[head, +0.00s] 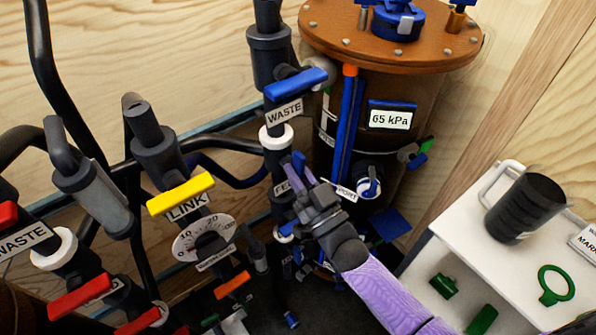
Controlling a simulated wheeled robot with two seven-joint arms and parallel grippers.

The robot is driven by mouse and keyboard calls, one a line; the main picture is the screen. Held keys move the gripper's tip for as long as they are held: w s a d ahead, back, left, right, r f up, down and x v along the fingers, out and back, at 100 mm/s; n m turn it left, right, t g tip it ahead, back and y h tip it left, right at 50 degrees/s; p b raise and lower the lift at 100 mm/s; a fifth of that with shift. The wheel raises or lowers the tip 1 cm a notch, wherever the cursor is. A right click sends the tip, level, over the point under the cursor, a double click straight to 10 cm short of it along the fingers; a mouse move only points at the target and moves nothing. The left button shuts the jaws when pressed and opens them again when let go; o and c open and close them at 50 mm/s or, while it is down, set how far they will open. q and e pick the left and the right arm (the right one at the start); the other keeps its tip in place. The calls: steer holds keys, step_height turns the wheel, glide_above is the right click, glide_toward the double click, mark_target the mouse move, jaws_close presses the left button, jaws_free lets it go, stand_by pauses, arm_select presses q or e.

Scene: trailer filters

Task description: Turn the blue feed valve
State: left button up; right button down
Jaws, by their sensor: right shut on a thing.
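The blue feed valve is on the dark vertical pipe left of the brown filter vessel (425,120). Its label (281,187) shows only the first letters, "FE". My right gripper (296,166) reaches up to it from the lower right and is shut on its handle. The fingers and wrist cover most of the valve, so the handle's angle cannot be told. My left gripper is not in view.
A blue waste valve handle (296,84) sits just above on the same pipe. A yellow LINK handle (181,194) and a dial gauge (204,238) stand to the left. A white cart (478,222) with a black cup (525,209) is at right.

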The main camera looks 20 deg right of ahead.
steer(key=shift+f+n+y, duration=0.1)
steer(key=shift+n+y, duration=0.4)
steer(key=shift+n, duration=0.7)
steer(key=c, duration=0.6)
jaws_free()
steer(key=shift+c, duration=0.2)
steer(key=v, duration=1)
